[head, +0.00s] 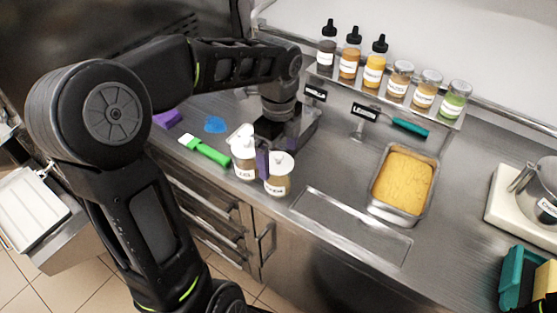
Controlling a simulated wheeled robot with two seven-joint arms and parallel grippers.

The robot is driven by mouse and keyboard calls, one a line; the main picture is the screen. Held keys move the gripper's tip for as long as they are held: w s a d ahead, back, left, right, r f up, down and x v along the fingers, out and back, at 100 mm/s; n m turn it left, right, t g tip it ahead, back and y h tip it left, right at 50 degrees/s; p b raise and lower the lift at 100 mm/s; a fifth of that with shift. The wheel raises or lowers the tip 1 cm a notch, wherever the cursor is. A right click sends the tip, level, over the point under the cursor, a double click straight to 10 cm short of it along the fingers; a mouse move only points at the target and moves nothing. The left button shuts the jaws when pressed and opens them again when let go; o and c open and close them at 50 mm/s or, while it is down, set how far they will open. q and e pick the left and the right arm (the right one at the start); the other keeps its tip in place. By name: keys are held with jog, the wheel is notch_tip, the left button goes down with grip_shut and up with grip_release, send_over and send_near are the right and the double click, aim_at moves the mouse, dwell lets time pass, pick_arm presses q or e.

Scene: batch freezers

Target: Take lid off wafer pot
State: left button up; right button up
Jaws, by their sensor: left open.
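A small pot (278,183) with a white lid (281,164) stands near the front edge of the steel counter. Its label is too small to read surely, but it looks like the wafer pot. The lid is on the pot. My left gripper (267,158) reaches down from behind and is open, close to the pot. A purple finger pad shows between this pot and the white-topped container (244,162) to its left. The other finger is hard to make out, and I cannot tell whether the gripper touches the lid. My right gripper is not in view.
A green-handled brush (208,151), a blue piece (215,124) and a purple block (168,118) lie left. A tray of yellow food (402,181) stands right. Several bottles line the rear shelf (325,72). A teal-handled tool (409,127) lies behind the tray. The counter's front middle is clear.

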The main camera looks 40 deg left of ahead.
pick_arm(q)
jog(key=shift+c, duration=0.3)
jog(key=shift+s, duration=0.1)
jog(key=c, duration=1.8)
